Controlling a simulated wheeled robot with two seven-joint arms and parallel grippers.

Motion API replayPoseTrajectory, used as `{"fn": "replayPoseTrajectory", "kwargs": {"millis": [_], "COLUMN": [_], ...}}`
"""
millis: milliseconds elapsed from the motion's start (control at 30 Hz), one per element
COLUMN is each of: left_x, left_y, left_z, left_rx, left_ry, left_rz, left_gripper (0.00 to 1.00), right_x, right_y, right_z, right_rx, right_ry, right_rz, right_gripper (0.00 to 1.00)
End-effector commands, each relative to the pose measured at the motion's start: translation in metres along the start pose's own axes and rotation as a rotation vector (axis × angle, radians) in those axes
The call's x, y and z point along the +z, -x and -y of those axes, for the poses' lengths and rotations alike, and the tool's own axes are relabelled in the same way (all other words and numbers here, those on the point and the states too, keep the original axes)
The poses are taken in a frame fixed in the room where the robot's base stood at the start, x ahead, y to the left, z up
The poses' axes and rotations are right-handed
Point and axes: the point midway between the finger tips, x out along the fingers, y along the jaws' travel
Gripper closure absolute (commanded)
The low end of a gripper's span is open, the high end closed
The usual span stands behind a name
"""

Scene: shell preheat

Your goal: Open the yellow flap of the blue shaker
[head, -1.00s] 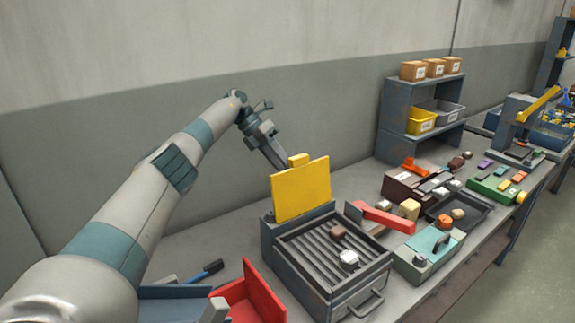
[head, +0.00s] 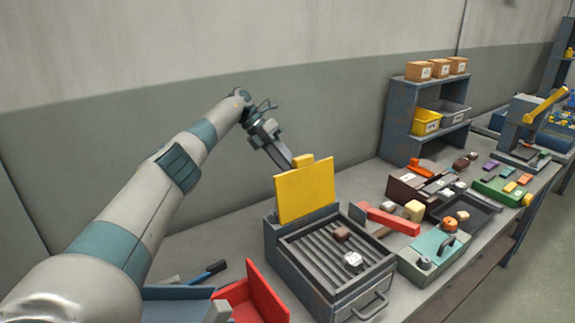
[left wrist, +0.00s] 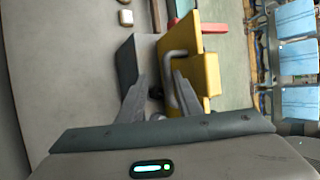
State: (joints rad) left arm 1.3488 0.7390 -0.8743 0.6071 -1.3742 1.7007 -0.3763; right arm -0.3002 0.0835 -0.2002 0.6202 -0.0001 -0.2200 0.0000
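The blue shaker (head: 272,246) stands on the bench, with a ridged tray of dark slats inside its open top. Its yellow flap (head: 305,190) stands upright at the shaker's back edge, with a small yellow block on its far side. My left gripper (head: 284,160) reaches in from the left, behind the flap, close to that block. In the left wrist view my left fingers (left wrist: 160,88) are apart, next to the yellow flap (left wrist: 200,58) and a grey curved bar (left wrist: 172,62). I cannot tell whether they touch it. My right gripper is not in view.
A brown lump (head: 342,234) and a white lump (head: 353,259) lie on the slats. A red bin (head: 262,293) is left of the shaker. A red bar (head: 390,218) and a teal-topped box (head: 436,245) stand close on its right. A wall rises behind.

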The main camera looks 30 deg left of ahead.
Motion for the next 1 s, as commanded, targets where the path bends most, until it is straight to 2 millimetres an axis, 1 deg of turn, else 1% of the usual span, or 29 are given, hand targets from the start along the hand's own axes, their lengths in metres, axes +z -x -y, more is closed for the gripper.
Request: {"fn": "replayPoseTrajectory", "kwargs": {"millis": [167,267,367,500,567,600,633,700,1000], "left_x": [0.000,0.000,-0.001,0.000,0.000,0.001,0.001,0.001,0.000], "left_y": [0.007,0.015,0.026,0.044,0.053,0.055,0.057,0.061,0.073], "left_z": [-0.001,-0.002,-0.002,-0.001,0.000,0.000,0.000,0.000,0.001], "left_rx": [0.003,0.003,0.003,0.002,0.001,0.001,0.002,0.003,0.002], "left_ry": [0.001,0.002,0.003,0.003,0.002,0.003,0.002,0.002,0.001], "left_rz": [0.002,0.004,0.004,0.005,0.005,0.002,0.001,0.001,0.001], "left_gripper": [0.71,0.71,0.71,0.71,0.71,0.71,0.71,0.71,0.71], "right_x": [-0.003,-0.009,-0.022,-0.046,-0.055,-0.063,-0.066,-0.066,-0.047], "right_y": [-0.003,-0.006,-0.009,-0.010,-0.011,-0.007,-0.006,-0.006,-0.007], "right_z": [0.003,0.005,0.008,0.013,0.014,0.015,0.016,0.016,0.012], "right_rx": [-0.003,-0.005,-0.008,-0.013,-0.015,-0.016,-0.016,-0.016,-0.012], "right_ry": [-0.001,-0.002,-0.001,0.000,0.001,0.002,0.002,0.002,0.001], "right_rz": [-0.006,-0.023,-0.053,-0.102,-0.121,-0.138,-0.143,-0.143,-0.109], "right_gripper": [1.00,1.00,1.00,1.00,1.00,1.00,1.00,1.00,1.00]}}
